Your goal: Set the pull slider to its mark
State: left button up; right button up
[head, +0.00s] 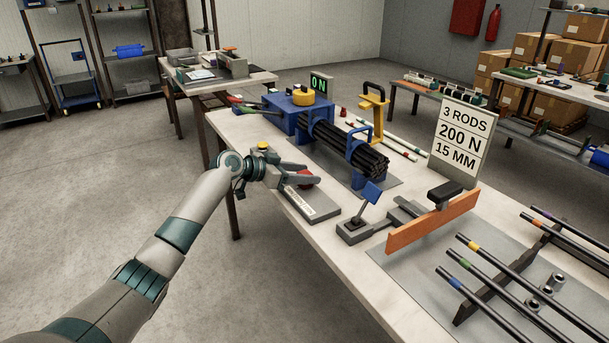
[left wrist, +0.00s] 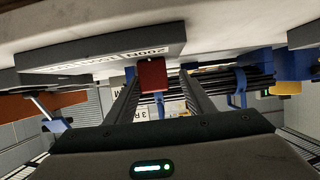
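The pull slider appears to be the red block (head: 306,180) on a grey plate (head: 318,207) with a white printed label at the table's near edge. In the left wrist view, which is upside down, the red block (left wrist: 152,74) sits between the fingertips, with the plate (left wrist: 100,55) beside it. My left gripper (head: 303,178) is open around the block, with visible gaps between block and fingers. The fingers partly hide the block in the head view. My right gripper is not in view.
Behind the plate, a bundle of black rods (head: 340,145) rests in blue holders. A blue-handled lever (head: 369,195) and an orange board (head: 433,222) stand to the right. A sign (head: 461,140) reads "3 RODS 200 N 15 MM". Loose rods (head: 484,277) lie on a rack at front right.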

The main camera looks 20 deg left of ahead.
pick_arm(q)
jog(key=shift+s, duration=0.15)
jog(key=shift+s+a+r, duration=0.2)
jog(key=shift+s+a, duration=0.1)
jog(key=b+v, duration=0.1)
jog(key=v, duration=1.5)
jog(key=shift+r, duration=0.15)
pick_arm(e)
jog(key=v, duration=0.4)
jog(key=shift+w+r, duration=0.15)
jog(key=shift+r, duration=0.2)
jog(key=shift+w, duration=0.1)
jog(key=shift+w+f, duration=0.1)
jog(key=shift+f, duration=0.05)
